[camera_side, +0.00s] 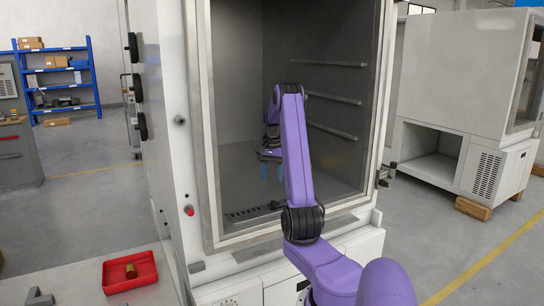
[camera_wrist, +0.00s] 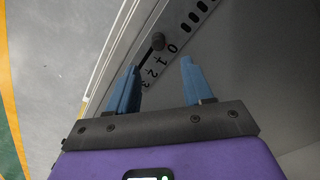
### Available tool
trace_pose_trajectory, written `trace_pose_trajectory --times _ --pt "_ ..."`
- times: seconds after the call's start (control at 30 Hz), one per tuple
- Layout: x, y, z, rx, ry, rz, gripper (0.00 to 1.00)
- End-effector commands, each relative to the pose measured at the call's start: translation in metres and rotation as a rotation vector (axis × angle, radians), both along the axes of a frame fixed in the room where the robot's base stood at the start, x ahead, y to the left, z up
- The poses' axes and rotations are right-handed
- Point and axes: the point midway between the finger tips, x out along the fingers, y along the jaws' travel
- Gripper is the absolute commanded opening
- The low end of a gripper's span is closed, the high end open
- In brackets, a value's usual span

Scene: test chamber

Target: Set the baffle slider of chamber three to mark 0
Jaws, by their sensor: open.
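In the wrist view, the baffle slider's dark round knob (camera_wrist: 158,41) stands at the upper end of its slot, beside the printed 0 (camera_wrist: 172,49). The marks 1, 2 and 3 run down the scale toward my gripper. My gripper (camera_wrist: 160,63) is open and empty, its two blue fingers spread, with the knob beyond the fingertips and apart from them. In the side view, my gripper (camera_side: 274,172) hangs inside the open chamber above the slotted strip (camera_side: 250,213) at its front floor edge. The knob is too small to make out there.
The chamber's metal door frame (camera_side: 205,130) surrounds my arm, with shelf rails (camera_side: 335,97) on the right inner wall. Dark vent slots (camera_wrist: 194,16) continue the strip past the knob. A red tray (camera_side: 118,284) holding a brass-coloured piece (camera_side: 130,271) lies outside at front left.

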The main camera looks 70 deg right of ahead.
Motion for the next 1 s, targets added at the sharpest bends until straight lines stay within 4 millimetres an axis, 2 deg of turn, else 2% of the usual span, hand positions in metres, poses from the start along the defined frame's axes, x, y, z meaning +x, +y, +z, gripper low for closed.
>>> trace_pose_trajectory --times 0.03,0.2,0.4,0.6,1.0 --pt "0.0 -0.001 0.012 -0.005 -0.002 0.0 0.51" --pt "0.001 -0.001 0.045 -0.004 -0.002 0.0 0.51" --pt "0.001 0.0 0.069 -0.002 -0.001 0.0 0.51" --pt "0.0 0.0 0.076 0.0 0.0 0.0 0.51" --pt "0.0 0.0 0.076 0.001 0.0 0.0 0.51"
